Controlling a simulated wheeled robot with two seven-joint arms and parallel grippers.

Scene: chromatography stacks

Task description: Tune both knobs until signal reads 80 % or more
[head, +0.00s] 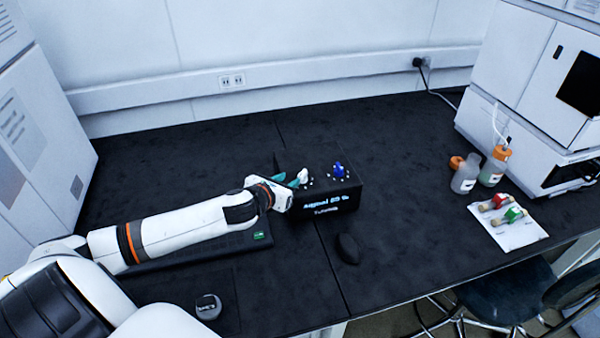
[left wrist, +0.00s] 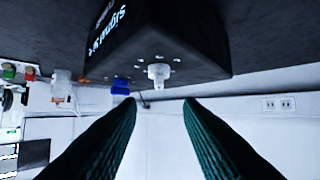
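The black tuner box (head: 345,197) stands on the dark bench, with glowing text on its front that begins with "signal"; its number is too small to read surely. On its top are a blue knob (head: 339,169) at the right and a white knob (head: 302,175) at the left. My left gripper (head: 291,180) reaches in from the left, close to the white knob. In the left wrist view the teal fingers (left wrist: 160,100) are apart, with the white knob (left wrist: 159,72) ahead of the gap, not clasped. The blue knob (left wrist: 121,87) shows beyond the left finger. My right gripper is not in view.
A black mouse (head: 348,248) lies in front of the box, and a dark keyboard (head: 190,255) lies under my left arm. Bottles (head: 465,175) and a white sheet with red and green items (head: 513,233) are at the right. The bench behind the box is clear.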

